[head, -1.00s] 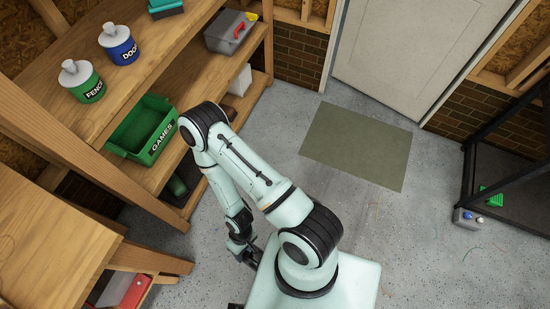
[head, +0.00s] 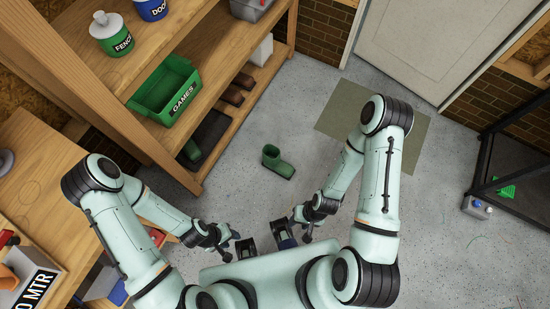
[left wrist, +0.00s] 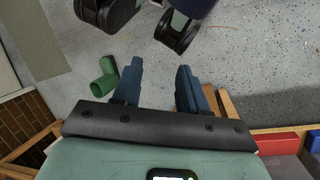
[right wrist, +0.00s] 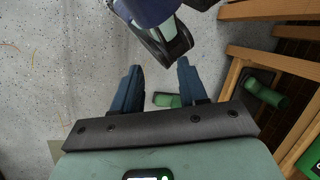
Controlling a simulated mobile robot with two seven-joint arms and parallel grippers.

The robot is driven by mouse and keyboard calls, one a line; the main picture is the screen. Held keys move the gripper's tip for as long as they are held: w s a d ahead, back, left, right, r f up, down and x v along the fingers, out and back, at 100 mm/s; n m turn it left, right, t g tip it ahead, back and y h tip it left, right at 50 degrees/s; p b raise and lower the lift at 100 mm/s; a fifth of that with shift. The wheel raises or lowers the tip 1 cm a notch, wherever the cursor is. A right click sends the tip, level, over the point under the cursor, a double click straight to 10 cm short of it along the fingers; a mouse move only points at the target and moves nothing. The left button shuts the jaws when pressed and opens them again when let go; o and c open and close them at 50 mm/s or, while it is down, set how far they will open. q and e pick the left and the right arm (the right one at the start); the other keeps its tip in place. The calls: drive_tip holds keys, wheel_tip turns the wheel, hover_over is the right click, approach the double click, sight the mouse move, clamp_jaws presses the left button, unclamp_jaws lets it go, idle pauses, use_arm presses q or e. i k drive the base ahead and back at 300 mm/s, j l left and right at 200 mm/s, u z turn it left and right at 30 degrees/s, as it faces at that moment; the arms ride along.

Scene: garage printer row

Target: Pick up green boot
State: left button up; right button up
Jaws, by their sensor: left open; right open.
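A second green boot (head: 194,149) is in a dark tray on the bottom shelf, also seen in the right wrist view (right wrist: 262,92). My left gripper (head: 232,246) is open and empty near my base. My right gripper (head: 299,229) is open and empty, apart from the boot.
Wooden shelves (head: 130,62) stand at left with a green GAMES bin (head: 165,91) and cans. A workbench (head: 38,165) is at lower left. A mat (head: 345,100) lies before the door; a black rack (head: 480,160) is at right. Floor around the boot is clear.

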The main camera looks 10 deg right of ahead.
sight(270, 154)
drive_tip(key=k+z, duration=0.4)
drive_tip(key=k, duration=0.35)
drive_tip(key=u, duration=0.4)
drive_tip(key=l+u, duration=0.15)
drive_tip(key=u, duration=0.6)
drive_tip(key=l+u, duration=0.1)
drive_tip(key=u, duration=0.25)
drive_tip(key=l+u, duration=0.5)
drive_tip(key=k+l+u, duration=0.1)
drive_tip(key=l+u, duration=0.4)
drive_tip(key=k+l+u, duration=0.25)
drive_tip(key=l, duration=0.2)
drive_tip(key=k+l+u, duration=0.25)
drive_tip(key=l, duration=0.2)
drive_tip(key=k+l, duration=0.15)
drive_tip(key=l, duration=0.15)
drive_tip(key=k+l, duration=0.15)
drive_tip(key=l, duration=0.15)
drive_tip(key=k+l, duration=0.15)
drive_tip(key=l, duration=0.15)
drive_tip(key=i+l, duration=0.25)
drive_tip(key=u, duration=0.05)
